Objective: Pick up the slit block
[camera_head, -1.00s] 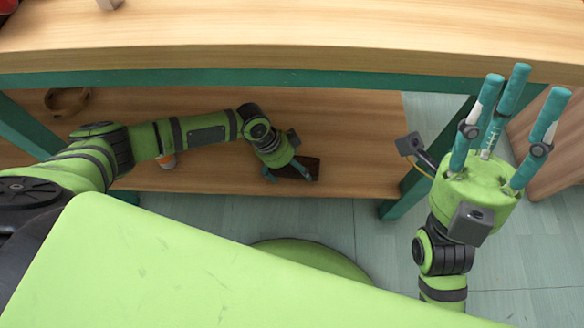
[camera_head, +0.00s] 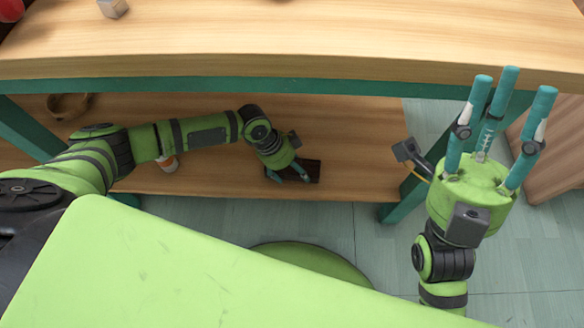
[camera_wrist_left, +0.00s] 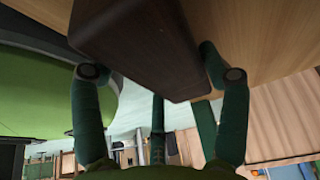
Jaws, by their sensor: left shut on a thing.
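The slit block (camera_head: 306,169) is a dark brown box at the lower shelf, in the middle of the head view. My left gripper (camera_head: 289,177) reaches down to it and is shut on it. In the left wrist view the block (camera_wrist_left: 150,45) fills the upper middle, between the fingers of my left gripper (camera_wrist_left: 155,75). The slit itself cannot be made out. I cannot tell whether the block touches the shelf. My right gripper (camera_head: 507,100) is at the right, its fingers pointing up, spread and empty.
The lower wooden shelf (camera_head: 230,178) lies under a wooden tabletop (camera_head: 300,45) with a teal frame. A brown ring-shaped thing (camera_head: 68,106) and a white and orange thing (camera_head: 168,164) stand on the shelf. A grey cube (camera_head: 113,8) is on the tabletop. A wooden cabinet (camera_head: 555,155) stands right.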

